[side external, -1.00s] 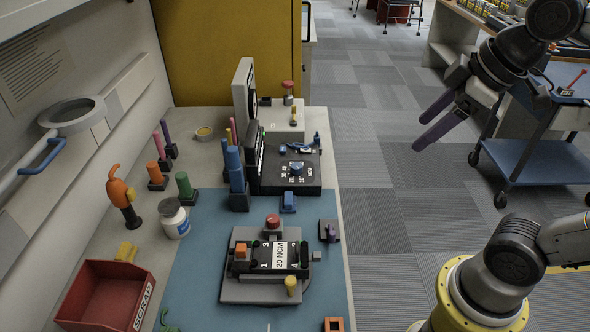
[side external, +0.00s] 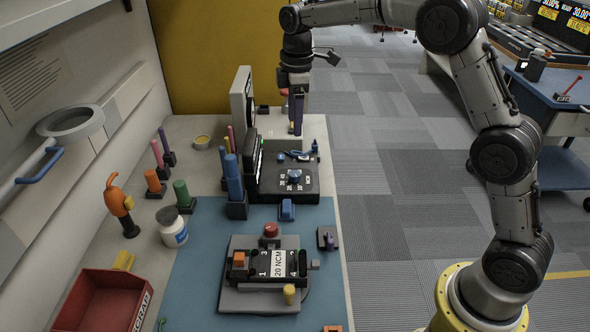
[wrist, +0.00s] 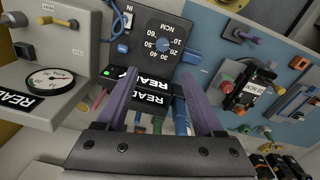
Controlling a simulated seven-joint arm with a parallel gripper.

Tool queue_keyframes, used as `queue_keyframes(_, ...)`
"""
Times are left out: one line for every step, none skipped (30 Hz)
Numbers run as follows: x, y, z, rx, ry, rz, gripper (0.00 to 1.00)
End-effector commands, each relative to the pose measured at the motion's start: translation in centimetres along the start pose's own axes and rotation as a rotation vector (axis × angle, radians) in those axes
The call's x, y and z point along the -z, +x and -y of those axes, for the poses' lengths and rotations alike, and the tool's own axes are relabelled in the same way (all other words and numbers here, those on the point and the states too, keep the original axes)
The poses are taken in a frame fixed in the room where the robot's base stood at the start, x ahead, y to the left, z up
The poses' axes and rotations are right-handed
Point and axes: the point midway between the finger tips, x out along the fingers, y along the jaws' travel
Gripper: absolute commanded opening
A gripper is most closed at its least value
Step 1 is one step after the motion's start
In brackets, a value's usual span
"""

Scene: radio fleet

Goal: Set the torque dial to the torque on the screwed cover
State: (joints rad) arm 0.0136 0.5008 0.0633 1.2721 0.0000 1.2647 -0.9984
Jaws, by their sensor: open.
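The torque dial is a blue knob (side external: 294,176) on a black box, ringed by white numbers. In the wrist view the dial (wrist: 163,45) appears upside down, with numbers from 10 to 60 and the letters NCM; its exact setting is too small to tell. The screwed cover's label (side external: 279,264) reads 20 NCM on a black device on a grey base; it also shows in the wrist view (wrist: 253,89). My gripper (side external: 297,128) has purple fingers pointing down behind the dial box, above the bench's far part. In the wrist view my gripper (wrist: 161,80) is open and empty.
A black display panel (side external: 255,165) rises at the dial box's left, and a white panel (side external: 242,97) stands behind. The blue mat (side external: 200,270) has bare areas.

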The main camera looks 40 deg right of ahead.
Motion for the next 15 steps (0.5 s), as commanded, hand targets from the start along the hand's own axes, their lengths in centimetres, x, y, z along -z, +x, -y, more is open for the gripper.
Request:
queue_keyframes(0.0, 1.1, 0.0, 0.018, 0.001, 0.012, 0.69)
queue_keyframes(0.0, 1.5, 0.0, 0.025, 0.002, 0.016, 0.69)
queue_keyframes(-0.1, 2.0, 0.0, 0.031, 0.002, 0.020, 0.69)
queue_keyframes(-0.1, 2.2, 0.0, 0.034, 0.002, 0.022, 0.69)
queue_keyframes(-0.1, 2.4, 0.0, 0.035, 0.002, 0.023, 0.69)
queue_keyframes(-0.1, 2.7, 0.0, 0.036, 0.002, 0.023, 0.69)
queue_keyframes(-0.1, 3.0, 0.0, 0.036, 0.003, 0.024, 0.69)
queue_keyframes(-0.1, 3.3, 0.1, 0.037, 0.003, 0.024, 0.69)
queue_keyframes(-0.1, 3.8, 0.1, 0.037, 0.003, 0.024, 0.69)
queue_keyframes(-0.2, 4.3, 0.1, 0.038, 0.003, 0.025, 0.69)
queue_keyframes(-0.2, 4.9, 0.2, 0.039, 0.003, 0.025, 0.69)
queue_keyframes(-0.2, 5.6, 0.2, 0.039, 0.003, 0.025, 0.69)
queue_keyframes(-0.2, 6.2, 0.2, 0.039, 0.003, 0.025, 0.69)
queue_keyframes(-0.2, 6.8, 0.3, 0.040, 0.003, 0.026, 0.69)
queue_keyframes(-0.2, 7.6, 0.3, 0.039, 0.003, 0.025, 0.69)
